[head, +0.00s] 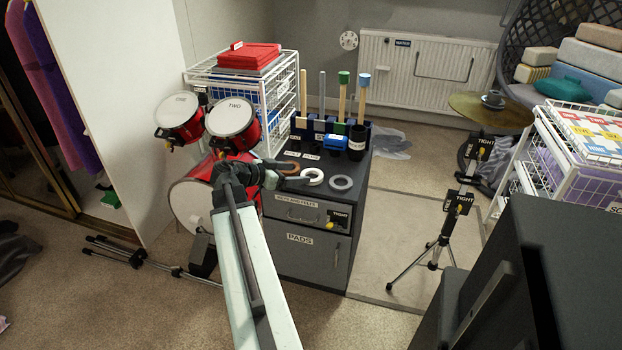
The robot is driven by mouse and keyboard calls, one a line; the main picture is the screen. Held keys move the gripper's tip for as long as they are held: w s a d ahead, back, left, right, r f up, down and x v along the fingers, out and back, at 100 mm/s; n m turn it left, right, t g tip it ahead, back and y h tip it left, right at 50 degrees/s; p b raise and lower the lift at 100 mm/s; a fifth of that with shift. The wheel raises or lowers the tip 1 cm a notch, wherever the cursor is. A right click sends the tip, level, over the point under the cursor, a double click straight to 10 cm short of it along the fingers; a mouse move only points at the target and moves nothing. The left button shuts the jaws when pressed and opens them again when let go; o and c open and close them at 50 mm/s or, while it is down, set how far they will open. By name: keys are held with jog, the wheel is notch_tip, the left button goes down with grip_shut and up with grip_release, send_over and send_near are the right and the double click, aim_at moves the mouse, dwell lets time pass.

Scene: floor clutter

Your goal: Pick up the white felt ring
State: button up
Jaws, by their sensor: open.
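The white felt ring (312,177) lies on top of the dark grey cabinet (325,248), between a brown ring (289,168) and a grey ring (341,183). My arm reaches up from the bottom of the head view. My gripper (280,179) is at the cabinet's left edge, just left of the white ring, and its jaws are open. The jaws are small and dark here, and I cannot tell how high they are above the cabinet top. I see nothing held.
A red drum set (232,117) is close on the left.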

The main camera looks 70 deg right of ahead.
aim_at(318, 175)
jog(key=shift+x, duration=0.95)
jog(key=b+x, duration=0.1)
jog(key=x, duration=0.1)
jog(key=f+b+x, duration=0.1)
jog(key=b+x, duration=0.1)
jog(key=x, duration=0.1)
jog(key=shift+w+a, duration=0.1)
jog(key=shift+w, duration=0.1)
jog(key=c, duration=1)
